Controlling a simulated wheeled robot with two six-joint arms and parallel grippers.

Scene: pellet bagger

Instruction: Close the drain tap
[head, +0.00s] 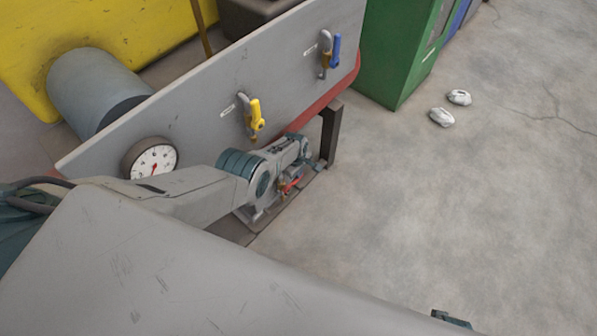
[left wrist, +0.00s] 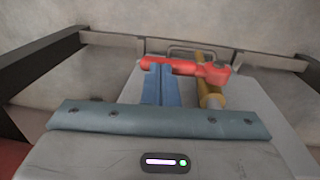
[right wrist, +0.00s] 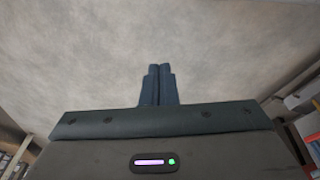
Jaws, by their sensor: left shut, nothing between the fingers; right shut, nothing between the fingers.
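The drain tap has a red lever (left wrist: 188,67) and a brass body (left wrist: 209,92) in the left wrist view. The lever lies crosswise, just beyond my left gripper's fingertips. In the head view the red lever (head: 291,184) shows low under the grey panel, partly hidden by my left arm. My left gripper (left wrist: 161,70) is shut and empty, its tips at the lever's near side; I cannot tell whether they touch it. My right gripper (right wrist: 160,70) is shut and empty, with bare concrete floor beyond it.
The grey panel (head: 190,105) carries a gauge (head: 152,160), a yellow-handled valve (head: 254,116) and a blue-handled valve (head: 331,52). A dark frame leg (head: 331,135) stands close to my left wrist. A green cabinet (head: 400,50) stands behind; the floor at right is mostly clear.

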